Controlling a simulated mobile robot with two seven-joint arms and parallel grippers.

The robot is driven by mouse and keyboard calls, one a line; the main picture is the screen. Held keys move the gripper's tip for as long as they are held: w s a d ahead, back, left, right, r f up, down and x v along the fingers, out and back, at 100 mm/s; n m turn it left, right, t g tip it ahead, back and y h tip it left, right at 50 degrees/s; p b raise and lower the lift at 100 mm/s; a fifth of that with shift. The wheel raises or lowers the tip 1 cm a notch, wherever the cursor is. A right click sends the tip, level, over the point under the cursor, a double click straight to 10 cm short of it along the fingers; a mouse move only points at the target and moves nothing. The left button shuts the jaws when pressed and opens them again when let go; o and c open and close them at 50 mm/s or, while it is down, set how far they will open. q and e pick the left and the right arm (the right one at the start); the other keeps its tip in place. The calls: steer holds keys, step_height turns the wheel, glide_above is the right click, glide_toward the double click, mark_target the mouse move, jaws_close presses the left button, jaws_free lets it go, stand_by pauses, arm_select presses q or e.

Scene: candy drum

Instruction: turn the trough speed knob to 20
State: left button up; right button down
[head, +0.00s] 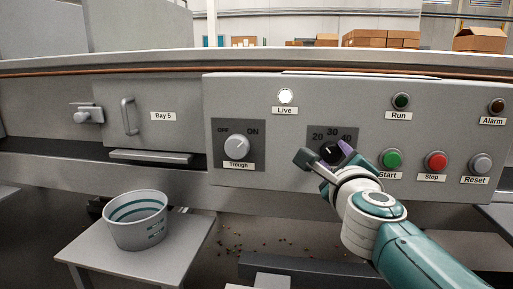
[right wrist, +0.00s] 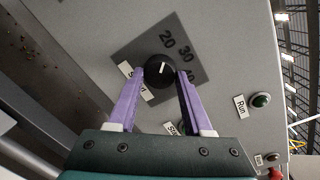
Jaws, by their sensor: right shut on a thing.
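The black speed knob (head: 331,152) sits on a dark plate marked 20, 30 and 40 on the grey control panel. In the right wrist view the knob (right wrist: 160,71) shows between the two purple fingers of my right gripper (right wrist: 160,76), one on each side. My right gripper (head: 327,154) is shut on the knob. The knob's white pointer line leans up and left in the head view, roughly towards the 20. A name label (right wrist: 133,80) beside the plate is partly hidden by a finger. My left gripper is not in view.
The Trough off/on switch (head: 238,145) is left of the speed plate. Start (head: 391,159), Stop (head: 436,161) and Reset (head: 480,164) buttons are to the right. The Live lamp (head: 285,96) is lit. A bucket (head: 136,222) stands on a small table (head: 181,262).

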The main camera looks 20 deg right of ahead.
steer(key=shift+n, duration=0.5)
steer(key=shift+c, duration=1.6)
jaws_free()
steer(key=shift+s+a+p, duration=0.15)
steer(key=shift+s+p, duration=0.15)
steer(key=shift+p, duration=0.1)
steer(key=p+v, duration=0.2)
steer(key=v, duration=0.7)
steer(key=shift+s+a+r, duration=0.1)
